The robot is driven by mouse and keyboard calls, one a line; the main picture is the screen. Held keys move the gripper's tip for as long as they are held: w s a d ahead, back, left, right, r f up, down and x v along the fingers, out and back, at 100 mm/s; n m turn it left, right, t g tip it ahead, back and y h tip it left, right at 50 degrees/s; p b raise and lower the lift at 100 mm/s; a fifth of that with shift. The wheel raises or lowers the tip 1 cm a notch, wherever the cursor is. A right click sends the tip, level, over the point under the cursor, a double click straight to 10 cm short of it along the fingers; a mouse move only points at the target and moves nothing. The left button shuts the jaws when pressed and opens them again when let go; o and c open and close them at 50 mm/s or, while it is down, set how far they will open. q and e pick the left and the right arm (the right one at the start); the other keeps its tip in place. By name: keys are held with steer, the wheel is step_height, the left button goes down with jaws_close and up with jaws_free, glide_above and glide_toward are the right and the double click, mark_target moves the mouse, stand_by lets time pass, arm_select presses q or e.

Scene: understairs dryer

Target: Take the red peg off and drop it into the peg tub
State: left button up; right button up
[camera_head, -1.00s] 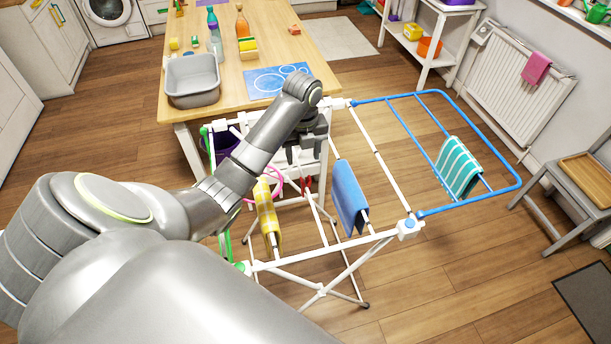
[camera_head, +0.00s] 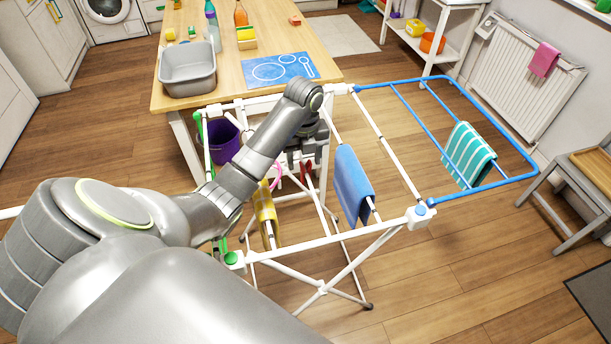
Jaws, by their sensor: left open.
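A small red thing, which looks like the red peg (camera_head: 306,173), shows low on the white drying rack (camera_head: 322,240), just below my left gripper. My left gripper (camera_head: 305,160) points down over it with its fingers open; I cannot tell whether they touch or surround the peg. My left forearm hides part of the rack. A purple bucket (camera_head: 224,142) stands behind the rack's left side, partly hidden; I cannot tell whether it is the peg tub. My right gripper is out of view.
A yellow cloth (camera_head: 265,212) and a blue cloth (camera_head: 353,183) hang on either side of my gripper. A striped teal cloth (camera_head: 467,155) hangs on the blue wing. The wooden table (camera_head: 225,97) with a grey basin (camera_head: 187,85) stands behind the rack.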

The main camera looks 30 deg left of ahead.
mark_target(305, 169)
arm_select(q)
step_height(305, 169, down, 4)
steer(key=shift+f, duration=0.25)
steer(key=c, duration=1)
